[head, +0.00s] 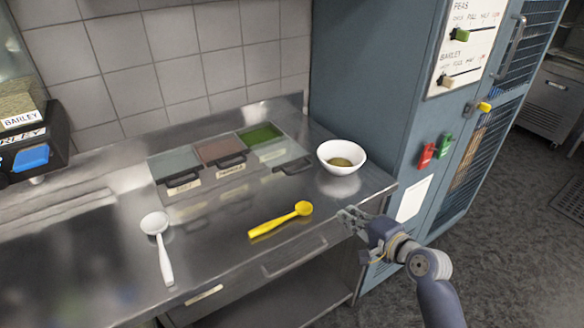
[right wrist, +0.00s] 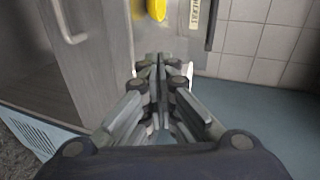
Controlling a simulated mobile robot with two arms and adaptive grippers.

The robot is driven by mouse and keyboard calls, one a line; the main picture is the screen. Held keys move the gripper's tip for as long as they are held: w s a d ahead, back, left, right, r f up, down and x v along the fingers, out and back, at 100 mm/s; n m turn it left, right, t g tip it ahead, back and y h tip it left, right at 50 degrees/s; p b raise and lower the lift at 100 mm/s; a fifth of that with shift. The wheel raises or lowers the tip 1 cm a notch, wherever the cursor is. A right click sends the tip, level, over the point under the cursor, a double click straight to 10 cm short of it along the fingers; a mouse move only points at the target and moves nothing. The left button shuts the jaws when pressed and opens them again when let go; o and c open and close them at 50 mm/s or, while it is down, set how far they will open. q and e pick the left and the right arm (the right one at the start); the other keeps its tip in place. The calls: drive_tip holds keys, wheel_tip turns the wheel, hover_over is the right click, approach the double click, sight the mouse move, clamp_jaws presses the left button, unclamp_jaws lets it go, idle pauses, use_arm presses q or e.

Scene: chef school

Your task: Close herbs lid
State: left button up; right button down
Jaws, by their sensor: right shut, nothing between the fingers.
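The herbs container (head: 260,134) is set in the steel counter, at the right end of a row of three; bright green contents show in its back part. Its clear lid (head: 275,152) appears slid toward the front, with its dark handle (head: 292,166) nearer the counter's front than the other two handles. My right gripper (head: 346,214) is shut and empty at the counter's front right edge, apart from the lid and in front of the bowl. It also shows shut in the right wrist view (right wrist: 161,62). My left gripper is not in view.
A white bowl (head: 341,157) with greenish contents stands right of the herbs lid. A yellow spoon (head: 281,220) and a white ladle (head: 156,240) lie on the counter. A blue-grey cabinet (head: 370,80) rises at the right. A barley dispenser (head: 30,130) stands at the left.

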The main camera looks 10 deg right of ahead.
drive_tip(key=t+y, duration=0.1)
approach(306, 169)
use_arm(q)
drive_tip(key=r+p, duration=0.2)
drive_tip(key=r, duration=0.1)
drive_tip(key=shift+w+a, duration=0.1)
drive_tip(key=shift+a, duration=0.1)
use_arm(e)
drive_tip(key=x, duration=0.7)
drive_tip(key=shift+d+f, duration=0.1)
